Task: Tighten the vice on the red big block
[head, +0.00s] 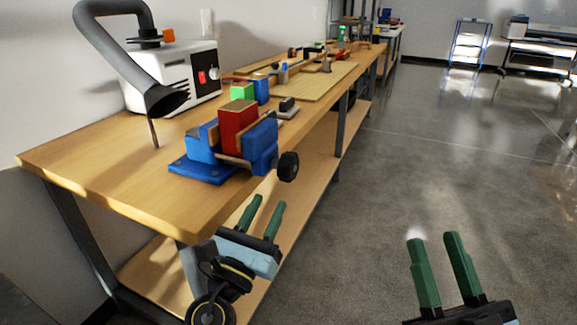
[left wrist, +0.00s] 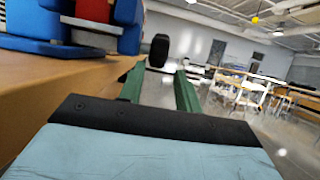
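The blue vice (head: 203,171) stands on the workbench near its front edge. The red big block (head: 237,126) sits upright between its jaws; whether both jaws touch it I cannot tell. The vice's black handle knob (head: 288,167) sticks out past the bench edge. My left gripper (head: 263,204) is open and empty, below and in front of the vice, beside the bench edge. In the left wrist view the knob (left wrist: 159,50) shows ahead between the green fingers, apart from them. The vice (left wrist: 58,30) shows there at upper left. My right gripper (head: 434,238) is open and empty over the floor at lower right.
The workbench (head: 110,180) runs away along the wall, with a lower shelf (head: 300,175) beneath. A white machine (head: 190,75) with a grey hose (head: 100,45) stands behind the vice. Green (head: 242,91) and blue (head: 262,88) blocks stand beyond it. The floor at right is clear.

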